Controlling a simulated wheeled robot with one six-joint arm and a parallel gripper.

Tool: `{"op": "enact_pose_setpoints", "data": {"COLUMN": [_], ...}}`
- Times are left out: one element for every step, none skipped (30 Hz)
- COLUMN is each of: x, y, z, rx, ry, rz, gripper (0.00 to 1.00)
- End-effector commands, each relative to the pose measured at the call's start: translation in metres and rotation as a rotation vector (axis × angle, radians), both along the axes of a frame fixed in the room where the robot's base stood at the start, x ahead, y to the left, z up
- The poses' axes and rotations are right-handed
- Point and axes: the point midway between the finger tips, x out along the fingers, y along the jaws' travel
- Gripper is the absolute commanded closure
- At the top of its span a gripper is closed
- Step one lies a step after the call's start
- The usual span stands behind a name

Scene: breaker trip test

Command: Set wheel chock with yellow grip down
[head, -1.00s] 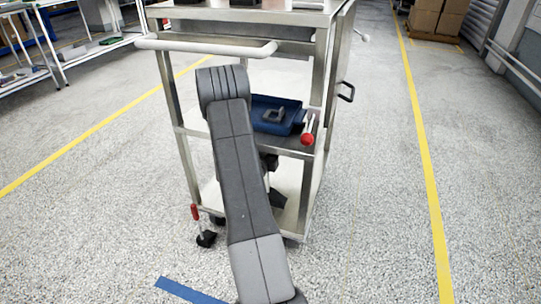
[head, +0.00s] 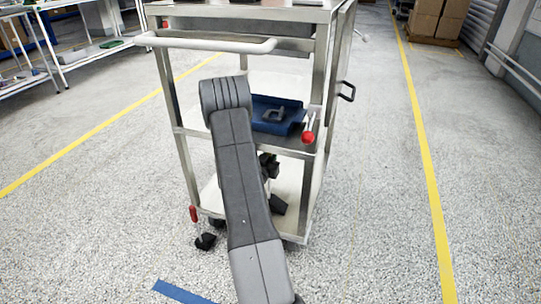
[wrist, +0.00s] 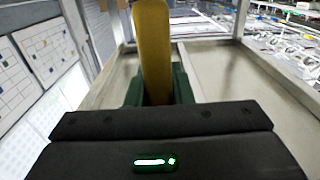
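The wheel chock shows its upright yellow grip (wrist: 152,45) in the wrist view. My gripper (wrist: 158,90) has dark green fingers on both sides of this grip and looks shut on it. In the head view, my gripper (head: 268,165) is partly behind my arm, over the cart's lower shelf (head: 291,222). A dark wedge-like piece (head: 278,204), apparently the chock's body, shows below it. Whether this piece touches the shelf cannot be told. The grip is hidden in the head view.
The metal cart (head: 318,110) has a middle shelf with a blue tray (head: 272,115) and a red-ended item (head: 308,137). Its posts and shelf edge are close to my arm. Blue tape (head: 183,292) marks the floor. Open floor lies on both sides.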

Motion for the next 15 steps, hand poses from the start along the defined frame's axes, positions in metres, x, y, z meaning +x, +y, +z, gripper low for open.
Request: {"op": "enact_pose_setpoints", "data": {"x": [0.0,-0.0001,0.0,-0.0001,-0.0001,-0.0001,-0.0001,-0.0001,-0.0001,-0.0001,-0.0001,0.0,0.0,-0.0013,-0.0055], "y": [-0.0001,-0.0001,-0.0001,-0.0001,-0.0001,-0.0001,-0.0001,-0.0001,-0.0001,-0.0001,-0.0001,-0.0001,-0.0001,0.0005,0.0023], "z": [-0.0001,-0.0001,-0.0001,-0.0001,-0.0001,-0.0001,-0.0001,-0.0001,-0.0002,-0.0001,0.0002,0.0012,0.0025,0.0031,0.003], "rx": [0.0,0.0,0.0,0.0,0.0,0.0,0.0,0.0,0.0,0.0,0.0,0.0,0.0,0.0,0.0], "ry": [0.001,0.001,0.001,0.001,0.001,0.001,0.001,0.001,0.001,0.001,0.001,0.001,0.0,0.001,0.003], "rz": [0.0,0.0,0.0,0.0,0.0,0.0,0.0,0.0,0.0,0.0,0.0,0.0,0.0,0.0,0.001], "gripper": [0.7,0.64,0.58,0.58,0.58,0.58,0.58,0.58,0.58,0.58,0.58,0.58,0.58,0.58,0.58]}}
